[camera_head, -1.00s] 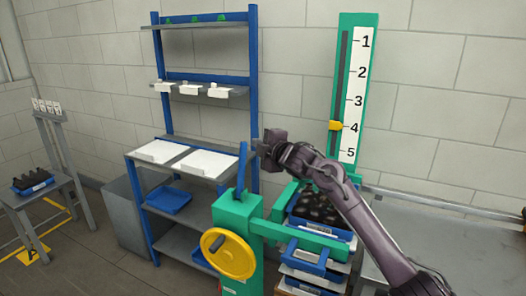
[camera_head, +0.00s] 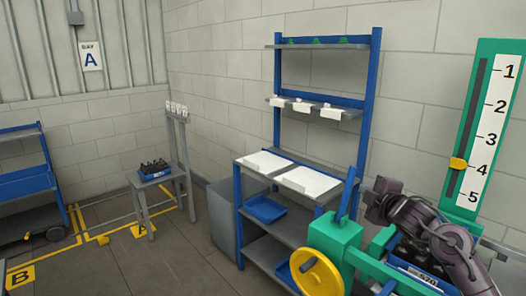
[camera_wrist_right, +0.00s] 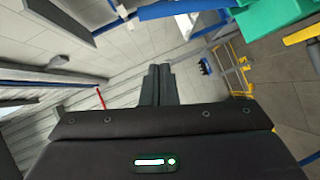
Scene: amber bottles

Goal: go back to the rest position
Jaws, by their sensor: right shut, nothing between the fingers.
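My right gripper (camera_head: 374,201) is in the lower right of the head view, at the end of my dark, folded right arm. In the right wrist view its two fingers (camera_wrist_right: 158,84) stand side by side, shut with nothing between them. It is in front of the wall, just right of the blue lever on the green stand (camera_head: 334,236). My left gripper and arm do not show.
A yellow handwheel (camera_head: 316,275) is on the green stand. A blue crate (camera_head: 417,276) lies under my right arm. The numbered scale (camera_head: 486,130) is at the right. A shelf rack (camera_head: 368,110) stands in the middle. A small stand (camera_head: 161,206) holds a tray of dark bottles. Open floor lies at the left.

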